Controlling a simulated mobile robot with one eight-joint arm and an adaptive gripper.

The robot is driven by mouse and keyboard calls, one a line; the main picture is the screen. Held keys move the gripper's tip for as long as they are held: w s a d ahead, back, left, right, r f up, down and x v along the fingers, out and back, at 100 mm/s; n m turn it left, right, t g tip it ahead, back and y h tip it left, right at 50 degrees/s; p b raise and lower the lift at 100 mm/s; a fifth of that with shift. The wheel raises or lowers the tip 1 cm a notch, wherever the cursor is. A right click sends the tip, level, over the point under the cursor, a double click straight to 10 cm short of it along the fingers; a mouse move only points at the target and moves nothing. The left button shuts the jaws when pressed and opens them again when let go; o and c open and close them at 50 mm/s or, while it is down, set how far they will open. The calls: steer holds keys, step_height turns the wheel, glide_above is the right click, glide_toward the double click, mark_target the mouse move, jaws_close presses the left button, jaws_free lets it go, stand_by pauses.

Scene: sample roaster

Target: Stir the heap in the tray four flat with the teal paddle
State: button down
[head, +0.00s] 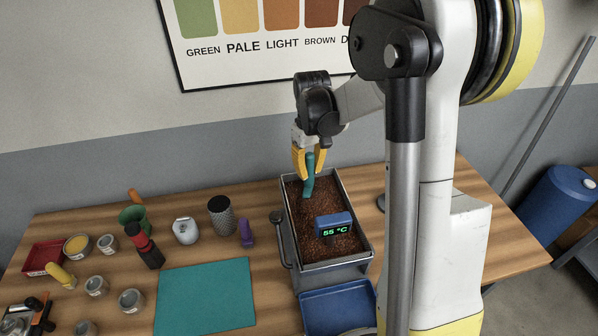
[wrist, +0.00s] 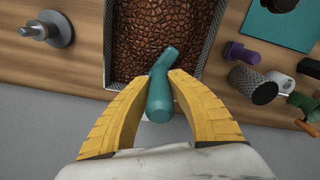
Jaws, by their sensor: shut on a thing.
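My gripper (head: 308,160) has yellow fingers and is shut on the teal paddle (head: 308,178). It is over the far end of the roaster tray (head: 367,240), a grey metal box full of brown beans (head: 313,215). In the wrist view the paddle (wrist: 160,90) stands between the fingertips, with its upper end toward the camera. Its lower end reaches the beans (wrist: 165,35); how deep it goes I cannot tell. In the head view the bean surface looks fairly level, and I cannot make out a clear heap.
A display reading 55 °C (head: 333,225) sits over the tray. A blue tray (head: 338,308) lies in front. Several small tins stand farther left.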

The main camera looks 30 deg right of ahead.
steer(key=d, duration=0.2)
steer(key=s+d, duration=0.1)
steer(key=d, duration=0.3)
steer(key=shift+s, duration=0.3)
steer(key=shift+a, duration=0.15)
steer(key=w+a, duration=0.1)
steer(key=a, duration=0.5)
steer(key=w+a, duration=0.1)
steer(key=a, duration=0.2)
steer(key=shift+w+a+b, duration=0.15)
steer(key=shift+w+b, duration=0.2)
steer(key=s+d, duration=0.1)
steer(key=d, duration=0.2)
steer(key=s+d, duration=0.1)
steer(key=d, duration=0.5)
steer(key=shift+s+d, duration=0.25)
steer(key=shift+s, duration=0.15)
